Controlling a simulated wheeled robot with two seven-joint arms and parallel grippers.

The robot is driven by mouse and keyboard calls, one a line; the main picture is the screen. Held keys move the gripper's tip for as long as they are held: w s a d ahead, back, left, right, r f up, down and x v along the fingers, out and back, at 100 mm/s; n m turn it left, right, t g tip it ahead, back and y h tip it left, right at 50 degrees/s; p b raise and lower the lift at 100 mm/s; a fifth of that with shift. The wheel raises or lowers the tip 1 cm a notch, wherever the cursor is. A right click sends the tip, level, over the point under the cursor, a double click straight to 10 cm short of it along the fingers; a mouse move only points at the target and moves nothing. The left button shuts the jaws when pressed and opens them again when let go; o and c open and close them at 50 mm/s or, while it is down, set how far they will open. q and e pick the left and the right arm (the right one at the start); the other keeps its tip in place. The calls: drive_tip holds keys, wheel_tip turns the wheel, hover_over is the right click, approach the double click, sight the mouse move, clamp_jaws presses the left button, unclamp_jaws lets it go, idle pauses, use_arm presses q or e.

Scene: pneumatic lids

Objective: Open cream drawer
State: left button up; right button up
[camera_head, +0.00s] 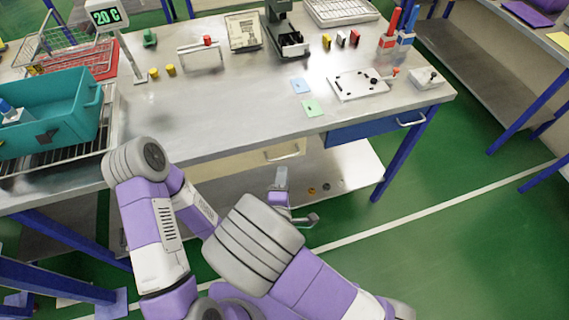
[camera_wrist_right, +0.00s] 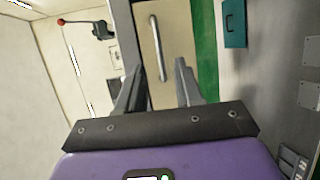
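The cream drawer (camera_head: 240,161) sits under the front edge of the metal workbench in the head view and looks shut. Its silver bar handle (camera_head: 284,153) is at its right part. In the right wrist view the cream drawer front (camera_wrist_right: 177,35) is ahead, with the handle (camera_wrist_right: 156,45) lined up between the fingers. My right gripper (camera_head: 297,198) is in front of and below the handle; in the wrist view the gripper (camera_wrist_right: 158,66) is open and empty. The handle appears beyond its fingertips. My left gripper is not in view; my forearm hides part of the drawer's surroundings.
A blue drawer (camera_head: 375,128) with its own handle is to the right under the workbench (camera_head: 210,118). A lower shelf (camera_head: 345,170) lies beneath. A teal crate (camera_head: 50,115) stands at the left. Green floor (camera_head: 460,230) is clear to the right.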

drive_tip(key=b+x, duration=0.1)
drive_tip(key=x, duration=0.6)
drive_tip(key=shift+w+b, duration=0.2)
drive_tip(key=shift+b, duration=0.2)
clamp_jaws()
idle(1.0)
